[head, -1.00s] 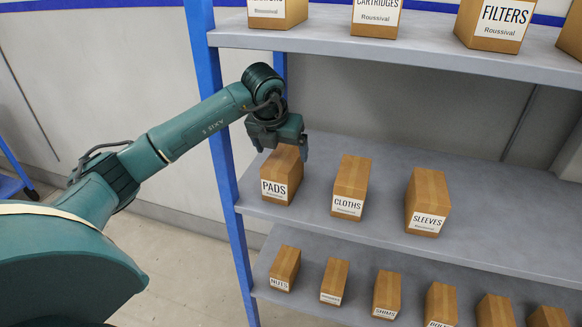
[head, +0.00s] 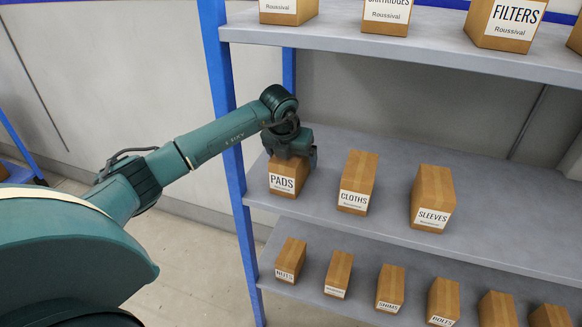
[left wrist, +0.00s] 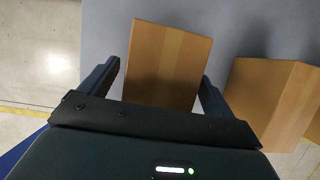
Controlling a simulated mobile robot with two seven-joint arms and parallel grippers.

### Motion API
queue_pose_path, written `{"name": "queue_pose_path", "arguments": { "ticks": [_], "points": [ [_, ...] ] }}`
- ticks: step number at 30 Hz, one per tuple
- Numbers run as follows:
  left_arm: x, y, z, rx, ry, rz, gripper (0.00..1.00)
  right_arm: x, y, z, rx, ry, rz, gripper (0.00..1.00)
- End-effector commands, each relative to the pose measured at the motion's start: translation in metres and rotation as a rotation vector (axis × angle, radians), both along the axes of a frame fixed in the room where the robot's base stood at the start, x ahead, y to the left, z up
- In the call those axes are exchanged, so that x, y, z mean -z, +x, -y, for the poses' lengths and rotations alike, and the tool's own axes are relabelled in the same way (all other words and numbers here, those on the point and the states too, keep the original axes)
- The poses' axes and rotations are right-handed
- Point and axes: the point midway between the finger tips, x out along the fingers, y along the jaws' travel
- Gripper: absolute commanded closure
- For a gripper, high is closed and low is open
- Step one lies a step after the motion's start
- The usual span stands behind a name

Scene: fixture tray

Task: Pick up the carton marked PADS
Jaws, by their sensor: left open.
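The carton marked PADS (head: 286,179) stands upright at the left end of the middle shelf, its label facing out. My left gripper (head: 293,160) is over the top of this carton in the head view and hides its upper part. In the left wrist view the carton (left wrist: 165,65) lies between the two fingers of the open left gripper (left wrist: 160,88), one finger on each side. I cannot tell whether the fingers touch it. My right gripper is not in view.
The CLOTHS carton (head: 357,183) stands to the right of PADS, then the SLEEVES carton (head: 433,198). The upper shelf (head: 400,48) hangs above, and a blue post (head: 233,170) is close on the left. Several smaller cartons, including NUTS (head: 290,259), stand on the shelf below.

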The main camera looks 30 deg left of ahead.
Motion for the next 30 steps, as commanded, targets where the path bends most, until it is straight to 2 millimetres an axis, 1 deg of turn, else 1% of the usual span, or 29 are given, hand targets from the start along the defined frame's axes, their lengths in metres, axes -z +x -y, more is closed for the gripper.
{"name": "queue_pose_path", "arguments": {
  "ticks": [8, 17, 30],
  "points": [
    [0.0042, 0.0, 0.0, 0.0, 0.0, 0.0, 0.11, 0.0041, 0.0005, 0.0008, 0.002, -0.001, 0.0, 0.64],
    [0.004, 0.0, -0.0001, 0.0, 0.0, 0.0, 0.11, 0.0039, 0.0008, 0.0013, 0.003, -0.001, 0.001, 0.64],
    [0.004, 0.0, -0.0001, 0.0, 0.0, 0.0, 0.47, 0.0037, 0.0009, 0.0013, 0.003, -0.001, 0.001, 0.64]
  ]
}}
